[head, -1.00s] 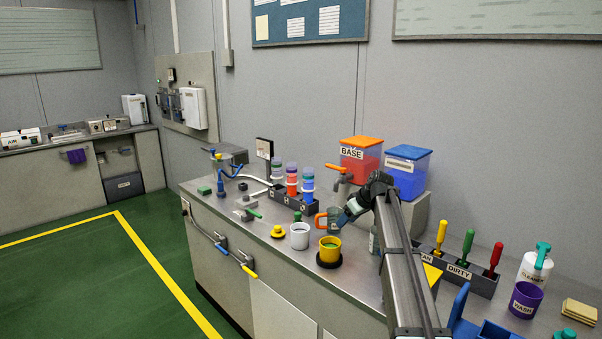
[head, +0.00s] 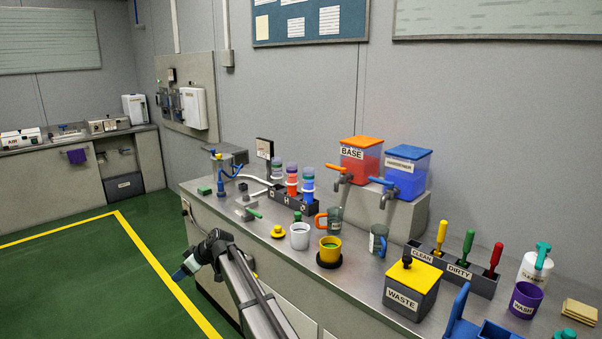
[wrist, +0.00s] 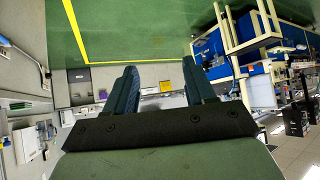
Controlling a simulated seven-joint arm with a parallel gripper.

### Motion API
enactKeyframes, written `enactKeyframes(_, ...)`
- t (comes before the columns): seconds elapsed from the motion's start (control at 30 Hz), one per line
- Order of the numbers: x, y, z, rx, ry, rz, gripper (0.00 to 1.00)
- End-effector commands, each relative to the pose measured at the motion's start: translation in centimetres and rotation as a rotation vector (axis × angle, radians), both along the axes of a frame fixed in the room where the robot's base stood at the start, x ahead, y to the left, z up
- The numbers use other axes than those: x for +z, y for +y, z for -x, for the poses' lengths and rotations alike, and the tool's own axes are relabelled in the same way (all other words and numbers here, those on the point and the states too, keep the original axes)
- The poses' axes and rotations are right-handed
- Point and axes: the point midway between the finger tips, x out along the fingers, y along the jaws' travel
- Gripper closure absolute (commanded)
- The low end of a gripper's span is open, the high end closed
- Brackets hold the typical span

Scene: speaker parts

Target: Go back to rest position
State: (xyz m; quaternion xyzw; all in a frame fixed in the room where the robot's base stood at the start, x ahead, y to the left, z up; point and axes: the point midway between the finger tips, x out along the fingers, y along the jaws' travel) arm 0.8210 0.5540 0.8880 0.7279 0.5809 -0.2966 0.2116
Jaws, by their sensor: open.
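My gripper (head: 184,269) hangs in the air in front of the counter's front face in the head view, over the green floor and clear of the bench objects. In the wrist view its two blue fingers (wrist: 158,90) stand apart with nothing between them. Past the fingers the wrist view shows the green floor, distant cabinets and a blue bench with shelving. My arm extends from the bottom of the head view up to the gripper.
The steel counter (head: 350,284) holds a yellow cup (head: 330,250), a white cup (head: 300,236), glass mugs (head: 378,241), a waste box (head: 411,290), a red base tank (head: 362,160) and a blue tank (head: 406,173). The green floor (head: 90,280) at left is clear.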

Motion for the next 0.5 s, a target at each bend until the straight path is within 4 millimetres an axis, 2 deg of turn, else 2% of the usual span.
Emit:
enactKeyframes(0.03, -0.8, 2.1, 1.5, 0.024, 0.001, -0.005, 0.46)
enactKeyframes(0.1, -1.9, 4.3, 3.3, 0.049, 0.003, -0.012, 0.46)
enactKeyframes(0.23, -4.9, 7.0, 6.5, 0.076, 0.023, -0.013, 0.46)
enactKeyframes(0.37, -8.6, 6.8, 8.6, 0.067, 0.059, 0.010, 0.46)
enactKeyframes(0.5, -13.0, 4.3, 10.0, 0.029, 0.113, 0.052, 0.46)
